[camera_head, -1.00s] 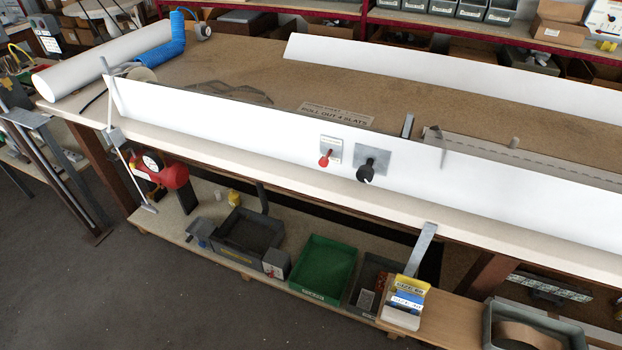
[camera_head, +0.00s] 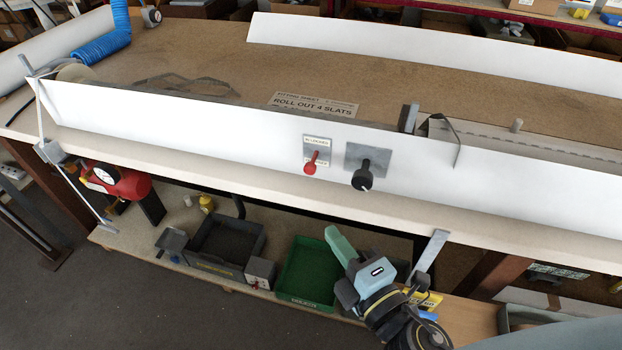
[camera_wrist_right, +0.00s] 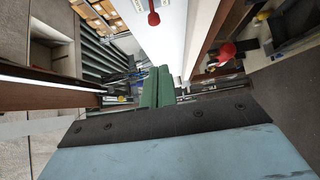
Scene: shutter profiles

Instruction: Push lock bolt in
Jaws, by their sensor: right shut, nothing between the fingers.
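A black knob (camera_head: 362,180) on a short dark shaft sticks out from a grey square plate (camera_head: 382,158) on the long white front panel (camera_head: 230,128). I take it for the lock bolt, though no label says so. A red lever (camera_head: 312,162) on a small labelled plate is just left of it; a red-ended part also shows at the top of the right wrist view (camera_wrist_right: 153,18). My right gripper (camera_head: 334,238) is below the bench edge, under the knob and apart from it. Its green fingers are shut and empty, also in the right wrist view (camera_wrist_right: 157,86). My left gripper is not in view.
The bench's pale front edge (camera_head: 280,188) runs under the panel. A grey metal bracket (camera_head: 428,256) hangs from it, right of my right gripper. A green bin (camera_head: 298,278) and a dark tray (camera_head: 225,240) stand on the shelf below. A red gauge unit (camera_head: 118,180) is at left.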

